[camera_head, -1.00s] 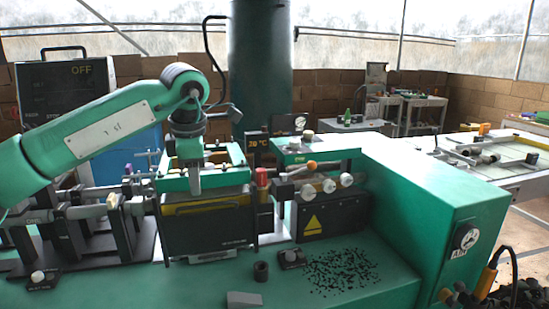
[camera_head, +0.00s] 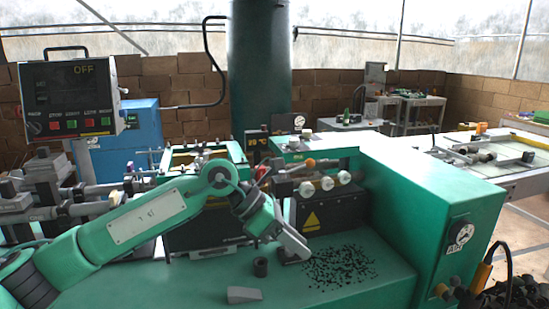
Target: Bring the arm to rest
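My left arm comes in from the left, low across the green machine (camera_head: 430,200). Its gripper (camera_head: 296,248) hangs tilted down to the right over the bench top, beside the patch of black granules. The grey fingers show as one narrow block, so I cannot tell whether they are open or shut. I see nothing held at their tip. The black machine block (camera_head: 198,238) is partly hidden behind my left arm. My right gripper is not in view.
Black granules (camera_head: 340,268) are scattered to the right. A control panel (camera_head: 70,98) reading OFF stands at the left. Knobs and rods (camera_head: 318,185) stand behind the gripper.

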